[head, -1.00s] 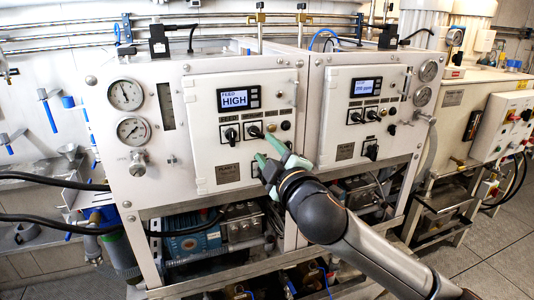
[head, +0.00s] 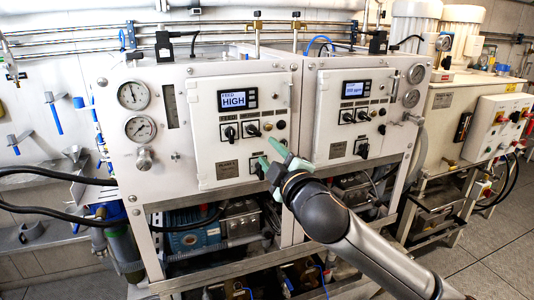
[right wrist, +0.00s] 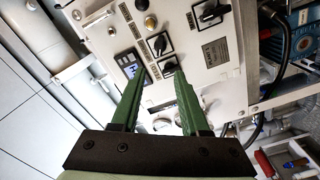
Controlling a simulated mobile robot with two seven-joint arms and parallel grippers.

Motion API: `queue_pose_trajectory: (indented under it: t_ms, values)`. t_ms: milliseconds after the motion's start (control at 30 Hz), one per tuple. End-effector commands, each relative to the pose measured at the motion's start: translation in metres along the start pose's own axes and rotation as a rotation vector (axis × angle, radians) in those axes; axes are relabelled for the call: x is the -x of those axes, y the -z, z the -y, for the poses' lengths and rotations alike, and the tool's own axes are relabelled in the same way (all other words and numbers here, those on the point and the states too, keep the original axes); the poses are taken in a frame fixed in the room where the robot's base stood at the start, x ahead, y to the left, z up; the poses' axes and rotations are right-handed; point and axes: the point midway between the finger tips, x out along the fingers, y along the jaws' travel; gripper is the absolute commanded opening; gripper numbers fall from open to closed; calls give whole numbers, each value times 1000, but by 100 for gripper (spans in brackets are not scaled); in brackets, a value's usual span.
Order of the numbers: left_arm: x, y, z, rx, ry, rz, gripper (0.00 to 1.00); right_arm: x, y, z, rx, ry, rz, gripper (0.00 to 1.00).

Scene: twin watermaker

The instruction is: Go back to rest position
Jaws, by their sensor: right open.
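My right gripper (head: 272,156) has green fingers and is open and empty. In the head view it is in front of the lower right part of the left control panel (head: 205,135), below the rotary knobs (head: 253,130). In the right wrist view the two fingers (right wrist: 158,100) stand apart with the panel face beyond them. I cannot tell the exact gap to the panel. The left display (head: 237,99) reads "FEED HIGH". My left gripper is not in view.
The right panel (head: 350,110) has its own display and knobs. Pressure gauges (head: 141,129) sit at the left. A white switch box (head: 497,125) stands at the far right. Black hoses (head: 55,175) run at the left. Open floor (head: 495,255) is at the lower right.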

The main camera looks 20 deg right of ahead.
Motion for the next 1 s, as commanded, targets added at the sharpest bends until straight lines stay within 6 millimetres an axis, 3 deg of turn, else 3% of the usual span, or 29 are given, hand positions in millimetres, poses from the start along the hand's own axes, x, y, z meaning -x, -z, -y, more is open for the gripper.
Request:
queue_pose_trajectory:
  t_ms: [167,267,433,567,767,1000]
  values:
    - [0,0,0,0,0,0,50,0,-2,5,-7,10,1,45]
    - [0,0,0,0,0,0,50,0,-10,29,-45,54,4,45]
    - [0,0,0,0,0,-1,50,12,-40,112,-192,198,30,45]
    - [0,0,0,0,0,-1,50,34,-68,181,-336,307,72,45]
    - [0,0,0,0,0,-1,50,90,-113,277,-561,437,179,45]
    - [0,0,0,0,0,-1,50,188,-166,371,-815,526,370,45]
